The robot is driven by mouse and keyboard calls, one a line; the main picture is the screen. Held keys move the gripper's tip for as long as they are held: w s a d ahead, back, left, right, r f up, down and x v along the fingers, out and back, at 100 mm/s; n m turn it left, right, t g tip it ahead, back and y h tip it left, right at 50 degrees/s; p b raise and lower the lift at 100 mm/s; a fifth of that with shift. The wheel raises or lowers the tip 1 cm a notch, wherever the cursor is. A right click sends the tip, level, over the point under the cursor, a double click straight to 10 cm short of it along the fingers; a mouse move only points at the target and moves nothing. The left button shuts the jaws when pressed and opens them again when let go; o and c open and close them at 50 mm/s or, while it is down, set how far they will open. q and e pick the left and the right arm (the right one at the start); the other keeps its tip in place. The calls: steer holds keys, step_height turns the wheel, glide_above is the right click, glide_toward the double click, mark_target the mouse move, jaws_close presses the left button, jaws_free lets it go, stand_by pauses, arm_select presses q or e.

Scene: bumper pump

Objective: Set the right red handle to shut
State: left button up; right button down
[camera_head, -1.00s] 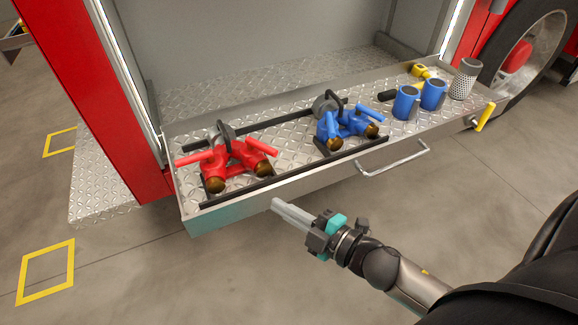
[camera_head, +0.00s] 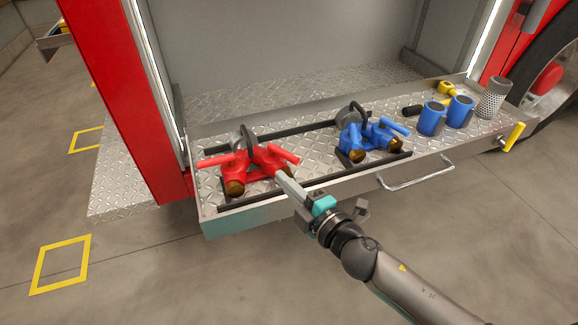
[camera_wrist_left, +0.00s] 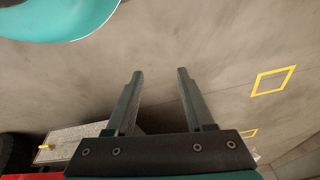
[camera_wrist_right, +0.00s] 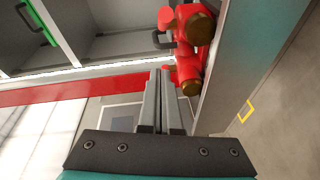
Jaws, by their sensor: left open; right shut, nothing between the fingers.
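The red twin valve (camera_head: 258,172) sits in the open drawer, with two brass-coloured outlets facing front. Its right red handle (camera_head: 284,154) points to the right and slightly forward; its left red handle (camera_head: 214,161) points left. My right gripper (camera_head: 279,174) is shut and empty, its tips just below the right handle, beside the right outlet. I cannot tell if they touch. In the right wrist view the shut fingers (camera_wrist_right: 160,72) lie close to the red valve (camera_wrist_right: 190,50). My left gripper (camera_wrist_left: 160,74) is open and empty over the floor, outside the head view.
A blue twin valve (camera_head: 368,138) stands right of the red one. Blue couplings (camera_head: 432,119), a mesh strainer (camera_head: 492,98) and a yellow fitting (camera_head: 447,88) lie further right. Dark rails (camera_head: 330,184) and the drawer's handle (camera_head: 415,178) edge the front.

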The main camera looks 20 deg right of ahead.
mark_target(283, 154)
steer(key=w, duration=0.1)
steer(key=w+b, duration=0.1)
steer(key=w+d+f, duration=0.1)
steer(key=w, duration=0.1)
steer(key=shift+w, duration=0.1)
steer(key=shift+w+d+b, duration=0.4)
steer(key=shift+d, duration=0.35)
arm_select(q)
steer(key=shift+t, duration=0.4)
steer(key=r, duration=0.1)
steer(key=w+r, duration=0.1)
steer(key=r, duration=0.2)
steer(key=shift+w+d, duration=0.1)
steer(key=shift+w, duration=0.25)
arm_select(e)
steer(key=shift+d+n+y, duration=0.15)
steer(key=shift+n+y, duration=0.35)
steer(key=shift+y, duration=0.3)
steer(key=shift+g, duration=0.4)
arm_select(q)
steer(key=shift+w+d+r, duration=0.1)
steer(key=shift+w+r, duration=0.05)
steer(key=shift+r, duration=0.2)
arm_select(e)
steer(key=shift+w+d, duration=0.1)
steer(key=shift+n+y, duration=0.4)
steer(key=shift+y, duration=0.1)
